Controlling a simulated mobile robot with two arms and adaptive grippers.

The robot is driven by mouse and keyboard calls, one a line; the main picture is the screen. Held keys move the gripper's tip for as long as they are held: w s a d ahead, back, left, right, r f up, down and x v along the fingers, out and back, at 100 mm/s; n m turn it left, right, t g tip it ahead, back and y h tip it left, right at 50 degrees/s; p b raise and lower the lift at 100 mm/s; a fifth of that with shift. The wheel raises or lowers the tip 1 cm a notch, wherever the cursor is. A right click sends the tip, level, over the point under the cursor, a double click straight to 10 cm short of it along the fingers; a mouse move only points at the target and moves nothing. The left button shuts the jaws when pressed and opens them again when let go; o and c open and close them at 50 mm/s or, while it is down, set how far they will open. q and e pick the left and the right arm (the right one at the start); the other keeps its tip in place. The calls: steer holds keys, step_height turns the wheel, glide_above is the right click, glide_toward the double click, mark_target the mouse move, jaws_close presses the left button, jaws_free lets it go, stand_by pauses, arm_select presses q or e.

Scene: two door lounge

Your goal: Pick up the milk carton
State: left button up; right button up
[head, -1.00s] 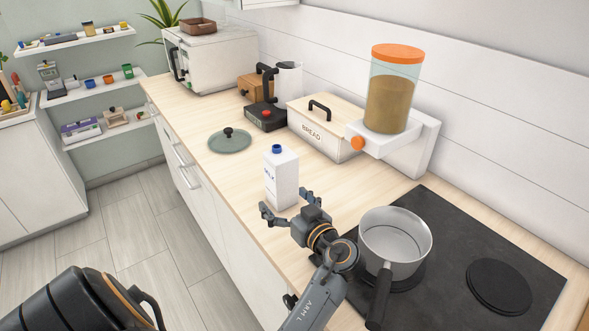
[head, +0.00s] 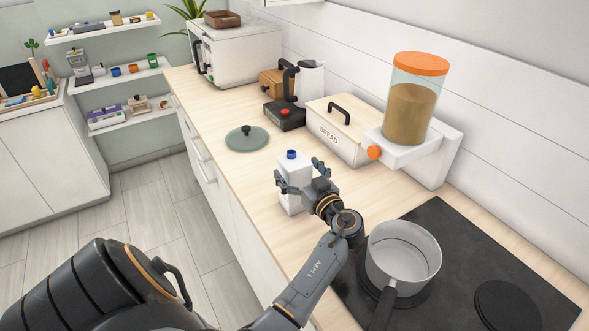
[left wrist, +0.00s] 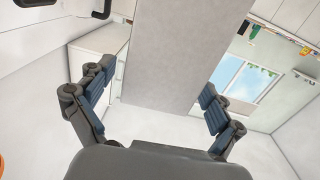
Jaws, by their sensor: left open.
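The milk carton (head: 291,200) stands upright on the wooden counter, white with a blue cap. My left gripper (head: 299,175) is open in front of it, and its fingers and palm hide part of the carton in the head view. In the left wrist view the carton's pale side (left wrist: 172,50) fills the middle, between the spread fingers of my left gripper (left wrist: 155,92). I cannot tell whether a finger touches it. My right gripper is not in view.
A pot (head: 402,258) sits on the black hob (head: 470,270) near my left arm. A glass lid (head: 247,140) lies on the counter behind the carton. The bread box (head: 340,138) and a grain dispenser (head: 410,112) stand along the wall.

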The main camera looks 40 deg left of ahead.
arm_select(q)
steer(key=c, duration=1.9)
steer(key=shift+r, duration=0.1)
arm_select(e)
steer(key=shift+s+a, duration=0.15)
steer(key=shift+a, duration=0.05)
